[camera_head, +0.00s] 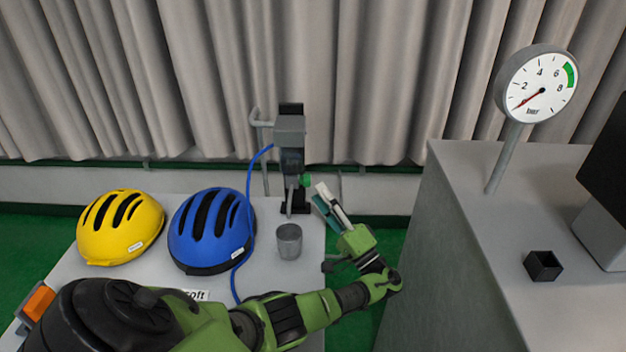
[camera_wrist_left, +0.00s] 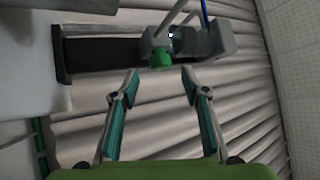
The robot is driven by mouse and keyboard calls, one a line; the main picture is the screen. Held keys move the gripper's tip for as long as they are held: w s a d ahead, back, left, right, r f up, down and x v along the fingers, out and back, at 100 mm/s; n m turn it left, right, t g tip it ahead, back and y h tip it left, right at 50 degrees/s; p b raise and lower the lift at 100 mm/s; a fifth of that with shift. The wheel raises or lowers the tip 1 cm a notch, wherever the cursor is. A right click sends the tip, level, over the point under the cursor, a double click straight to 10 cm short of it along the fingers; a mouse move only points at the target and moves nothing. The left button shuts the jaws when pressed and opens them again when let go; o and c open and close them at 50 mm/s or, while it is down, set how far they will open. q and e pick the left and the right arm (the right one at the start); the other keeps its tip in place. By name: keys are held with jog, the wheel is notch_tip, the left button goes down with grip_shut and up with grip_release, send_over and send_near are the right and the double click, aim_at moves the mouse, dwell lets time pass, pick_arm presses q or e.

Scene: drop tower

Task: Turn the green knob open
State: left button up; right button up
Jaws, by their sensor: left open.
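The green knob (camera_head: 306,181) sits low on the right side of a grey device (camera_head: 290,130) on the table. In the left wrist view the knob (camera_wrist_left: 161,58) is ahead of and between the fingertips, just beyond them. My left gripper (camera_head: 324,192) is beside the device, to the right of the knob. Its fingers (camera_wrist_left: 160,75) are open with nothing between them, and they appear apart from the knob. My right gripper is not in view.
A yellow helmet (camera_head: 120,228), a blue helmet (camera_head: 211,230) and a metal cup (camera_head: 289,241) stand on the table. A blue hose (camera_head: 249,190) runs from the device. A grey counter (camera_head: 560,190) at right bears a pressure gauge (camera_head: 538,88) and a small black box (camera_head: 542,266).

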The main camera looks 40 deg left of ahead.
aim_at(305, 180)
pick_arm(q)
jog(key=shift+p+x, duration=0.55)
jog(key=shift+x, duration=1.75)
jog(key=shift+c, duration=0.4)
jog(key=c, duration=1)
jog(key=shift+w+r+m+g+h+p, duration=0.1)
jog(key=shift+r+m+g+h+p, duration=0.4)
jog(key=shift+m+h+p, duration=2.3)
jog(key=shift+s+r+m+g+h+p, duration=0.1)
jog(key=shift+m+g+h+p, duration=1.15)
jog(key=shift+p, duration=3.1)
jog(key=shift+w+r+m+g+h+p, duration=0.1)
jog(key=shift+r+m+g+h+p, duration=0.55)
jog(key=shift+h+p, duration=2.55)
jog(key=shift+f+m+y+p, duration=0.3)
jog(key=shift+y+p, duration=0.1)
jog(key=shift+y, duration=0.05)
jog(key=o, duration=1.1)
